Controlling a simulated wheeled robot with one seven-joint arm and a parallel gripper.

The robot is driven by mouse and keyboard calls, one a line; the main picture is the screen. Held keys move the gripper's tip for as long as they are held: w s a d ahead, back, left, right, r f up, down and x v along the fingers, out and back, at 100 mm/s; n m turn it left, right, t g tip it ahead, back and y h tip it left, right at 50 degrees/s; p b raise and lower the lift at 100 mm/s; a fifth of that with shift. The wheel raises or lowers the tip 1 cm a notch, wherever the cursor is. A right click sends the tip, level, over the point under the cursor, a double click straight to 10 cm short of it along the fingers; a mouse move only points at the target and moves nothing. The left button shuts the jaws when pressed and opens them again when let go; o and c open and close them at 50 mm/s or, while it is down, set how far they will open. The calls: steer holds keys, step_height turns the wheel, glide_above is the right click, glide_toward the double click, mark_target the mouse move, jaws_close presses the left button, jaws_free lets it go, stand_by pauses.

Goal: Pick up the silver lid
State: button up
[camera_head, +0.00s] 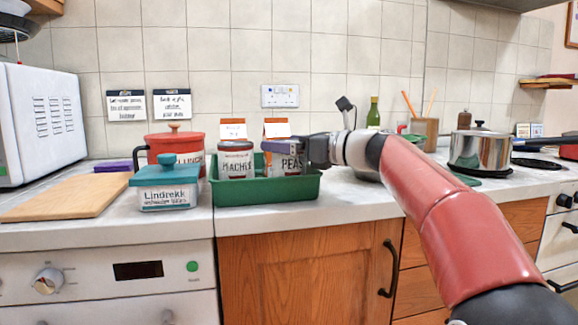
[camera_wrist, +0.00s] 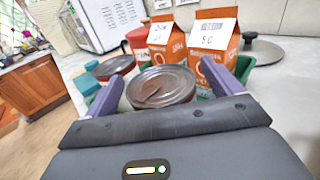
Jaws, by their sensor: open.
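A flat silver lid with a dark knob (camera_wrist: 262,53) lies on the counter at the upper right of the wrist view, beyond the orange cartons. In the head view my gripper (camera_head: 272,147) is at the PEAS can (camera_head: 290,164) in the green tray (camera_head: 262,190). Whether the fingers touch the can, I cannot tell. The gripper is well apart from the lid.
A second can (camera_head: 236,162) and orange cartons (camera_wrist: 213,42) stand close to my gripper. A red pot (camera_head: 172,144), a teal box (camera_head: 168,186) and a cutting board (camera_head: 68,194) are to the left. A silver pot (camera_head: 478,153) stands at the right.

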steer(key=c, duration=1.4)
steer(key=shift+r, duration=0.1)
